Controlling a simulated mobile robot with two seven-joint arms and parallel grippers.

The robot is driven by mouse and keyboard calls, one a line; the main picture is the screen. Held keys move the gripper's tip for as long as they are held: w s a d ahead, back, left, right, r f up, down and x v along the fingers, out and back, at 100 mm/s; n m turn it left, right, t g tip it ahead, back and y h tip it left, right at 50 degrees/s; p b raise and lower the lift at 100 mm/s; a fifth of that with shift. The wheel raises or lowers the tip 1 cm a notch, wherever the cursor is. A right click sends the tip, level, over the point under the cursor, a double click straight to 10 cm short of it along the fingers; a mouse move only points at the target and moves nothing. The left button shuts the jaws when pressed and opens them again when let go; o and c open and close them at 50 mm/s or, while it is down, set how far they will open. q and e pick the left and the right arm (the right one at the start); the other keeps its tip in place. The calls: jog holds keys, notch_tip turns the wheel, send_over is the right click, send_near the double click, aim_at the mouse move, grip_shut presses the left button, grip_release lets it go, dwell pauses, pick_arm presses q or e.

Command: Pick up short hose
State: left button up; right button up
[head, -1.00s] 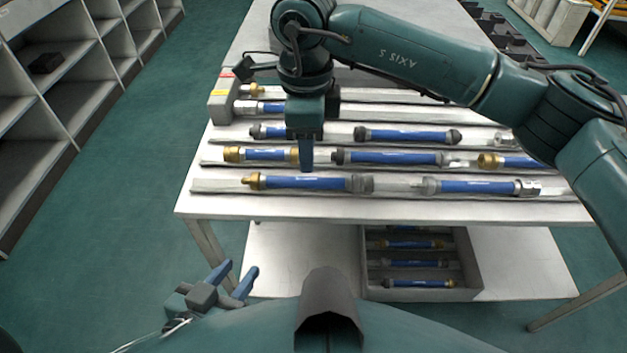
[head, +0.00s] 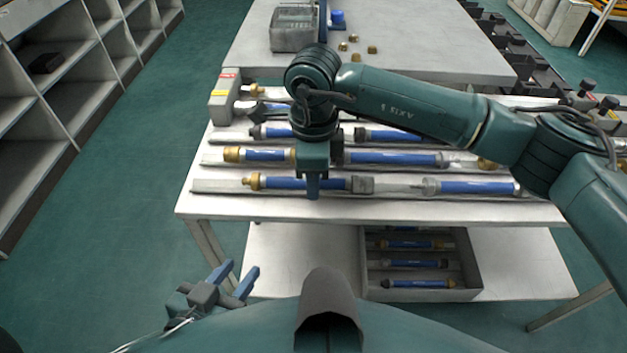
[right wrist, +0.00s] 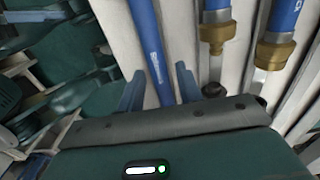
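Several blue hoses with metal or dark end fittings lie in rows on pale rails. The front-left hose (head: 280,183) has a brass left end and a grey right end. My right gripper (head: 313,190) is over the middle of this hose, pointing down. In the right wrist view its two fingers (right wrist: 160,92) are apart, with a blue hose (right wrist: 150,50) running between them. I cannot tell whether they touch it. My left gripper (head: 234,277) is open and empty, low in front of the table. I cannot tell which hose is the short one.
The front-right hose (head: 468,187) lies in the same row, and another hose (head: 395,158) lies just behind. A grey bin (head: 474,280) with several hoses stands on the lower shelf. Shelving (head: 70,95) is at the left. The table's front strip (head: 400,211) is clear.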

grip_shut()
jog(key=shift+r, duration=0.1)
dwell(0.3)
